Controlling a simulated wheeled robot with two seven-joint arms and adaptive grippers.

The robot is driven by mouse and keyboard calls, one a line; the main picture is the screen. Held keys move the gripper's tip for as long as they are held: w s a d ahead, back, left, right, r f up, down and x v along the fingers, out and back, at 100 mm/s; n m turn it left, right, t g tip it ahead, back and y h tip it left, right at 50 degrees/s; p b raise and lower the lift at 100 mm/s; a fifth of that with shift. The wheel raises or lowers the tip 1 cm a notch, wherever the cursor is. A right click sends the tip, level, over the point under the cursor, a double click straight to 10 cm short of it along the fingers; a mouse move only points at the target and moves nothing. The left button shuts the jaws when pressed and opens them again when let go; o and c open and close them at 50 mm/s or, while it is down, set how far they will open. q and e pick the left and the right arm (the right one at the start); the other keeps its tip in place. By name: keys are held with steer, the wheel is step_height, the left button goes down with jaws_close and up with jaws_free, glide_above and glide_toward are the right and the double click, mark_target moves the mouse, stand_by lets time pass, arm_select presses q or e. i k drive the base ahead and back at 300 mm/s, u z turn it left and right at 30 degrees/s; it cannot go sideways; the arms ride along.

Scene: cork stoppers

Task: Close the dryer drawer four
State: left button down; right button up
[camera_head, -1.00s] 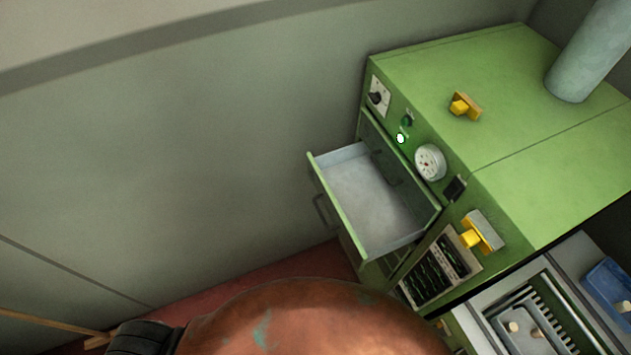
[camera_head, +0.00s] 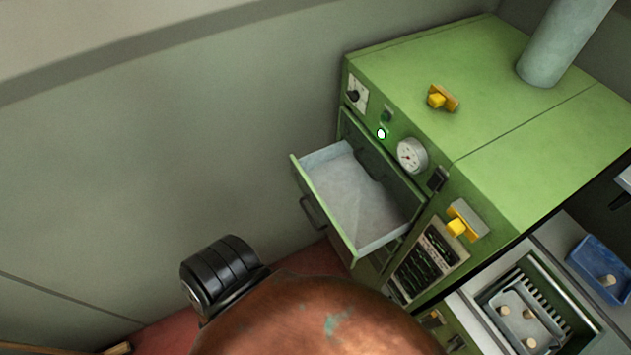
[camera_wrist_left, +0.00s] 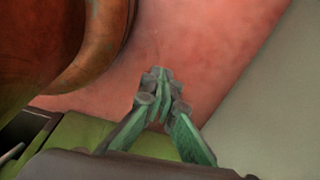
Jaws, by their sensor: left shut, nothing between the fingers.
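The green dryer (camera_head: 540,160) stands at the right in the head view. One drawer (camera_head: 362,200) below its top panel is pulled well out, and its pale inside looks empty. A dark handle (camera_head: 310,212) is on the front of this drawer. I cannot read a number on it. My left gripper (camera_wrist_left: 160,92) is shut and empty in the left wrist view, over a reddish floor. It is not visible in the head view, where a dark joint of my arm shows below and left of the open drawer, apart from it. My right gripper is not in view.
A grey tray (camera_head: 518,322) with several corks and a blue tray (camera_head: 585,260) with a cork stand at lower right. A plain wall (camera_head: 150,180) fills the left.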

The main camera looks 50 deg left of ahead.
mark_target(360, 217)
steer(key=k, duration=0.65)
steer(key=u, duration=0.95)
steer(key=i, duration=0.45)
steer(key=z, duration=0.1)
